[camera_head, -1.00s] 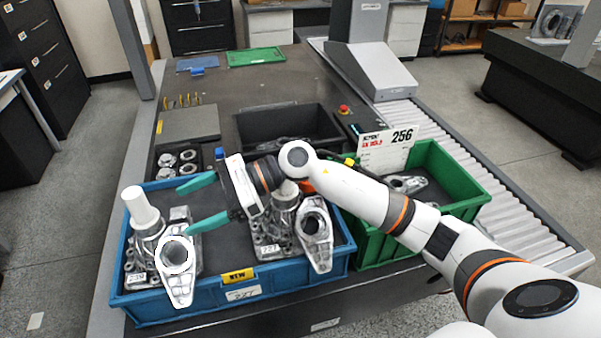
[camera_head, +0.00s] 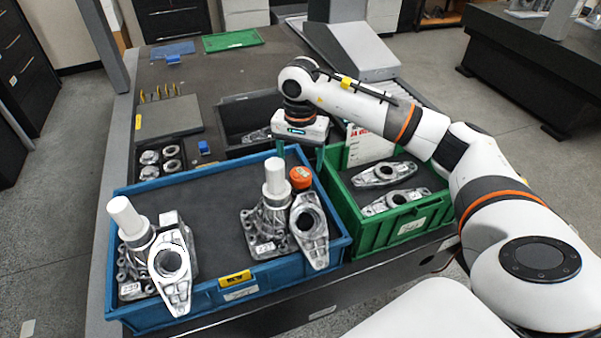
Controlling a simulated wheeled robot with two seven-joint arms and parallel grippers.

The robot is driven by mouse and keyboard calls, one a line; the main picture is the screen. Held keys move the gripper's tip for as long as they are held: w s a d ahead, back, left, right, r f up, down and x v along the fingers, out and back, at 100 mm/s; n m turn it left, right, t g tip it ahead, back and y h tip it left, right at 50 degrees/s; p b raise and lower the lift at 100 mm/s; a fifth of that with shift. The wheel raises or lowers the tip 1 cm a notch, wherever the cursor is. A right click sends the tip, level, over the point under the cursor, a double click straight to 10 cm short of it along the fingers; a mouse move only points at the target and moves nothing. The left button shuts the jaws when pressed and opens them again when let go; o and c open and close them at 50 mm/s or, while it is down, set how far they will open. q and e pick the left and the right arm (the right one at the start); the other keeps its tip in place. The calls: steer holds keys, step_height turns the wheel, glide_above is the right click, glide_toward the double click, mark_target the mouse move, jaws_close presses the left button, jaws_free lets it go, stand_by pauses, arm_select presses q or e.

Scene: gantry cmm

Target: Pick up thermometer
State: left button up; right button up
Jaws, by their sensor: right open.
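No thing clearly reads as a thermometer. A small orange, round-topped thing (camera_head: 301,174) stands at the back right of the blue bin (camera_head: 190,312), behind the right metal casting (camera_head: 309,223); I cannot tell whether it is the thermometer. My right gripper (camera_head: 300,153) is above and just behind it, pointing down near the bin's back right corner. Its teal fingers are apart and nothing shows between them; one finger is mostly hidden. My left gripper is not in view.
Another casting (camera_head: 170,262) and white cylinders (camera_head: 275,176) stand in the blue bin. The green bin (camera_head: 366,233) at right holds flat metal parts (camera_head: 388,173). A black tray (camera_head: 233,112) lies behind. The blue bin's middle is bare.

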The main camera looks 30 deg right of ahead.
mark_target(301, 173)
steer(key=f+p, duration=0.1)
steer(key=f, duration=0.1)
steer(key=f+p, duration=0.1)
steer(key=f, duration=0.1)
steer(key=f+p, duration=0.1)
steer(key=shift+w+d+f, duration=0.35)
steer(key=shift+f, duration=0.05)
steer(key=c, duration=1.2)
